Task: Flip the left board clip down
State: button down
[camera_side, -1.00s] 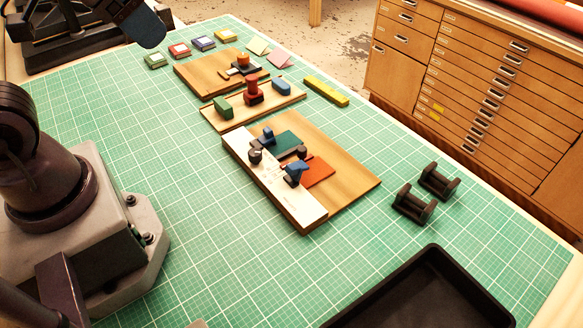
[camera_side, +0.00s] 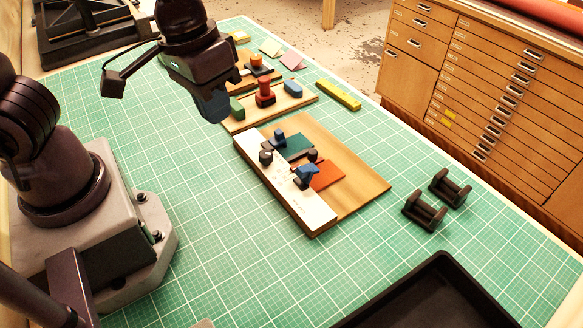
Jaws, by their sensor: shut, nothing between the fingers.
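The nearest wooden board (camera_side: 362,187) has a white strip (camera_side: 290,190) along its left side and two clips with blue levers. The farther clip (camera_side: 280,136), on the left in the picture, stands by a dark green plate (camera_side: 298,148). The nearer clip (camera_side: 306,175) stands by an orange-red plate (camera_side: 329,174). Both blue levers stick up above the board; their exact angle is too small to tell. My gripper (camera_side: 213,108) is shut and empty, pointing down, up and left of the clips and clear of both.
Behind is a board with a green block (camera_side: 237,107), a red knob piece (camera_side: 265,93) and a blue block (camera_side: 293,88). A yellow bar (camera_side: 338,95) lies to its right. Black stands (camera_side: 425,212) and a black tray (camera_side: 440,275) are at the right. The mat left of the board is clear.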

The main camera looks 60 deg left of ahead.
aim_at(306, 174)
jog(key=w+d+f+n+t+y, duration=0.1)
jog(key=w+f+n, duration=0.4)
jog(key=n, duration=1.1)
jog(key=shift+w+d+f, duration=0.15)
jog(key=shift+d+f, duration=0.15)
jog(key=shift+f, duration=0.85)
jog(key=shift+f, duration=0.1)
jog(key=w+f, duration=0.1)
jog(key=f, duration=0.2)
jog(key=w+f, duration=0.2)
jog(key=f, duration=0.2)
jog(key=w+f, duration=0.2)
jog(key=f, duration=0.1)
jog(key=shift+w+f, duration=0.1)
jog(key=shift+f, duration=0.25)
jog(key=shift+w+f, duration=0.15)
jog(key=shift+w, duration=0.3)
